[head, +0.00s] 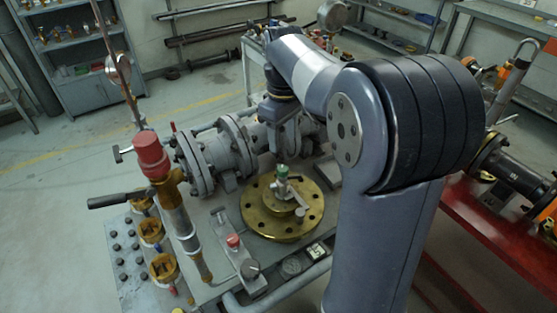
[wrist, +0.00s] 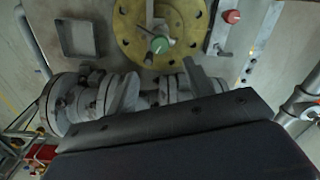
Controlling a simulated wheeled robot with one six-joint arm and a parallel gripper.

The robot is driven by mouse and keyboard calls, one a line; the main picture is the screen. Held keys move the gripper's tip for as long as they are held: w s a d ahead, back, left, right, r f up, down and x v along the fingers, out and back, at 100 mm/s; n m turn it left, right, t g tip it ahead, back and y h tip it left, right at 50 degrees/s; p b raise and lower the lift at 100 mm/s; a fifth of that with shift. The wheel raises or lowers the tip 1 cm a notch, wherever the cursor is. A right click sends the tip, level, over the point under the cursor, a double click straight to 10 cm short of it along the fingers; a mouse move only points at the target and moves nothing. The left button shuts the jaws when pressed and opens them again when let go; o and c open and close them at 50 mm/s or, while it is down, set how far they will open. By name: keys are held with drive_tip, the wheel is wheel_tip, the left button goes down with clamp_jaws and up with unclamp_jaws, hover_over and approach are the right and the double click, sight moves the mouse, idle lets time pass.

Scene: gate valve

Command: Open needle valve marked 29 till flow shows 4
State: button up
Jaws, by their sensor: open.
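A small valve with a green knob (head: 282,171) stands on a round brass flange (head: 254,222) on the bench. The green knob also shows in the wrist view (wrist: 159,46). A second small fitting with a red knob (head: 233,240) sits on a grey plate beside the flange; the red knob shows at the upper right of the wrist view (wrist: 232,17). I cannot read a 29 on either. A small display (head: 316,251) is at the bench's front edge; its reading is too small to tell. My gripper (wrist: 156,80) is open and empty, its fingers short of the green knob.
Grey flanged pipework (head: 215,155) runs behind the brass flange. A tall red-capped fitting (head: 151,157) with a black lever stands at the left. A red bench (head: 470,235) is at the right.

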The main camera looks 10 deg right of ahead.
sight(283, 168)
wheel_tip(283, 168, down, 10)
drive_tip(key=shift+s+r, duration=0.1)
idle(0.4)
drive_tip(key=c, duration=1)
drive_tip(key=shift+r+m+p, duration=0.1)
drive_tip(key=shift+m+p, duration=0.3)
drive_tip(key=shift+m, duration=0.6)
drive_tip(key=shift+m+p, duration=0.3)
drive_tip(key=shift+m, duration=1.4)
drive_tip(key=o, duration=1)
